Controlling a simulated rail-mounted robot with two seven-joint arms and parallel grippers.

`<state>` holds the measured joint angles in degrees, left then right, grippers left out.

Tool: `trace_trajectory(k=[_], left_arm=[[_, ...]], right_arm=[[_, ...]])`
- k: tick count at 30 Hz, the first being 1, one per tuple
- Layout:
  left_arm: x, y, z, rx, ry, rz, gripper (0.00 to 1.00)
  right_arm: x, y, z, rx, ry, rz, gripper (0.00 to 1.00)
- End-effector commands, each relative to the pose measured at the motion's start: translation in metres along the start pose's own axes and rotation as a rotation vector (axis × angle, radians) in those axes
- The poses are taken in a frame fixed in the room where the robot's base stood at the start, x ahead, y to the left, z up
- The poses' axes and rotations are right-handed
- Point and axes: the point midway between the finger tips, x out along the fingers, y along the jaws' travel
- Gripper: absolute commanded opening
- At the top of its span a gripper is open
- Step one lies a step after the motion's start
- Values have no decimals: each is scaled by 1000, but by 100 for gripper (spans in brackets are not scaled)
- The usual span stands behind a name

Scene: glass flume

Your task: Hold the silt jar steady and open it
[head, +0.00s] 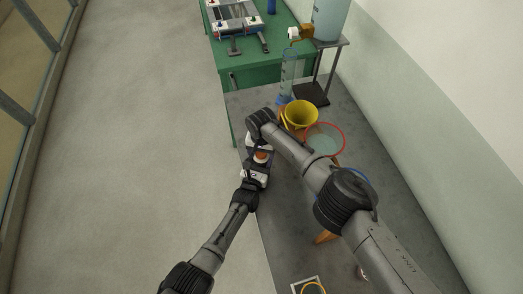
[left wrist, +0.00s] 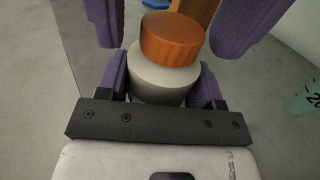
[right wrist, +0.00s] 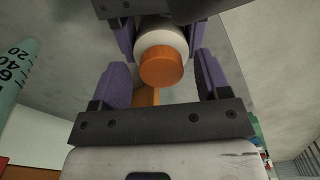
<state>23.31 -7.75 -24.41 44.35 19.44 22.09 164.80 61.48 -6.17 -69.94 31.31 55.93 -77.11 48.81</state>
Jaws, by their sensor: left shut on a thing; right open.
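The silt jar has a pale grey-white body (left wrist: 162,80) and an orange lid (left wrist: 172,38). In the head view the orange lid (head: 262,156) shows small, at the left edge of the grey bench. My left gripper (head: 256,173) is shut on the jar's body, with its purple fingers on both sides. My right gripper (right wrist: 160,75) is open, with its fingers on either side of the lid. Gaps show between these fingers and the lid in the right wrist view. The lid sits on the jar. Its contents are hidden.
A yellow funnel (head: 302,113), a red-rimmed round sieve (head: 341,131) and a clear measuring cylinder (head: 288,73) stand on the grey bench (head: 292,200), close to my right arm. A green table (head: 267,56) adjoins beyond. The floor on the left is clear.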

Motion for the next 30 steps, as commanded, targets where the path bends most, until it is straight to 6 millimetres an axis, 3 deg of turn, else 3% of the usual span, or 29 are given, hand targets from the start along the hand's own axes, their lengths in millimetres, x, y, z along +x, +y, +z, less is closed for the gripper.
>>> trace_trajectory(k=[5,15,22,26,30], left_arm=[[0,0,-1,1,2,0,0],[0,0,-1,1,2,0,0],[0,0,-1,1,2,0,0],[0,0,-1,0,2,0,0],[0,0,-1,0,2,0,0]], right_arm=[[-3,0,0,-1,0,-1,70],[-38,-1,0,-1,-1,-2,70],[-47,-2,0,23,3,-2,67],[-53,-9,0,134,15,-11,67],[-62,-19,1,373,23,-29,67]])
